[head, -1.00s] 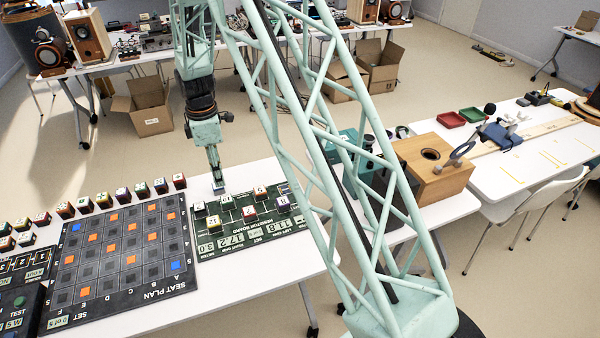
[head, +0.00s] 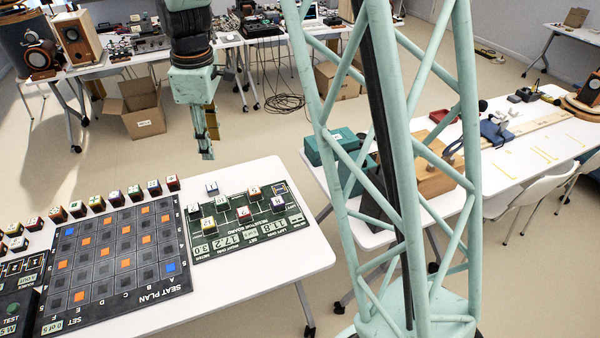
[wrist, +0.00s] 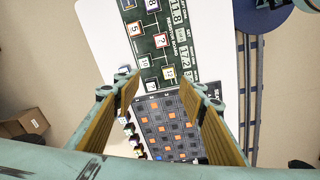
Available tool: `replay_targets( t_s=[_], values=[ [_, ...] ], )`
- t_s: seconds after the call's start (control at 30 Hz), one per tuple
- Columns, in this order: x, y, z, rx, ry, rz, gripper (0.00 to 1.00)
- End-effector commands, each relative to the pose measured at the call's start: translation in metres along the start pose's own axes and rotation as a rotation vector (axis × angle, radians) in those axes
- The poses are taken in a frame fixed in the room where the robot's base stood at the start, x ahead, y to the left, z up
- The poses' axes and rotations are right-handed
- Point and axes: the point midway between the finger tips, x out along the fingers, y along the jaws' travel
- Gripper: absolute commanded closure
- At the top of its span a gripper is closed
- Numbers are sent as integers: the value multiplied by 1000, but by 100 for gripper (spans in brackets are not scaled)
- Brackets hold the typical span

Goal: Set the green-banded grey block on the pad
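My gripper (head: 207,156) hangs in the air above the back edge of the near table. In the wrist view its two fingers (wrist: 158,80) are well apart, with nothing held between them. A small block with a pale top and bluish sides (head: 211,188) stands alone on the white table at the back left corner of the reaction board (head: 232,232). In the wrist view a block (wrist: 124,70) shows partly behind the left finger. Which block is grey with a green band is too small to tell. I cannot pick out the pad for certain.
The seat plan board (head: 120,255) lies left of the reaction board, with a row of small blocks (head: 115,197) along its back edge. Coloured blocks stand on the reaction board. A cardboard box (head: 140,108) sits on the floor behind. Open air surrounds my gripper.

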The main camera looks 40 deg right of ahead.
Motion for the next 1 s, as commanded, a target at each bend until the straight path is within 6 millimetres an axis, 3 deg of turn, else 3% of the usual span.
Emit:
replay_targets(
  t_s=[0.4,1.0],
  values=[
    [-72,-41,29,152,27,33,62],
    [-154,-112,79,371,73,71,62]
  ],
)
